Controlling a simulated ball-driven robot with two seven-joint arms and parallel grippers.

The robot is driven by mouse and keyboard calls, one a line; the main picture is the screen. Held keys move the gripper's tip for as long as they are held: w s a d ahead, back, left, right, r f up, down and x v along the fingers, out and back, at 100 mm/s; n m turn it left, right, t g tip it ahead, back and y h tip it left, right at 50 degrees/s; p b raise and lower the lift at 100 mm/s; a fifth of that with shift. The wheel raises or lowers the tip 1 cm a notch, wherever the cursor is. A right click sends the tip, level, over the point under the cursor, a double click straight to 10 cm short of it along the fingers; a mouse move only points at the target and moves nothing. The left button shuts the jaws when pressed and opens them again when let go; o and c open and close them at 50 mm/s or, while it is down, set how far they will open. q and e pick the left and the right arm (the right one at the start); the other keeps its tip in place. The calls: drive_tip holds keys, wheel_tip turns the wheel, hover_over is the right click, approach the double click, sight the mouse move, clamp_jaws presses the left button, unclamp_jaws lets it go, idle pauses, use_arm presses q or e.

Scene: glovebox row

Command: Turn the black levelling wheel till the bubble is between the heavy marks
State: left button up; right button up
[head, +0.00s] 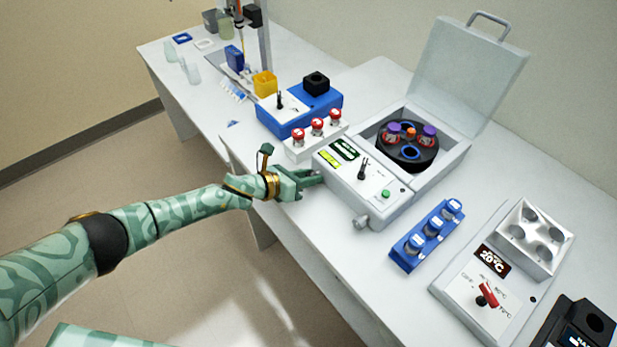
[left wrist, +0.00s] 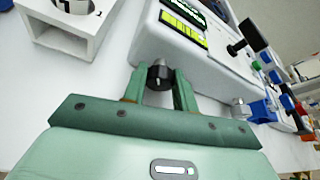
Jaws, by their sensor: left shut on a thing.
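The black levelling wheel (left wrist: 159,77) sits low on the front of the white centrifuge (head: 352,190). My left gripper (head: 312,178) is at that front side, its two fingers shut on the wheel, one on each side, as the left wrist view (left wrist: 158,84) shows. The wheel is hidden in the head view. The yellow-green level window (head: 330,158) is on the panel above it and also shows in the left wrist view (left wrist: 184,30). It has dark marks, but I cannot tell where the bubble lies. My right gripper is not in view.
The centrifuge lid (head: 470,72) stands open over a black rotor (head: 402,160). A blue rack (head: 405,262) and a heating unit (head: 470,310) stand to the right. The bench's front edge is near the arm.

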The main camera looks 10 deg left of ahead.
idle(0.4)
use_arm(q)
drive_tip(key=o, duration=1)
drive_tip(key=shift+a, duration=0.1)
drive_tip(key=shift+s+a+r, duration=0.15)
drive_tip(key=shift+a+r, duration=0.05)
drive_tip(key=shift+a, duration=0.1)
drive_tip(key=p+v, duration=0.2)
drive_tip(key=v, duration=1.3)
drive_tip(key=shift+a, duration=0.25)
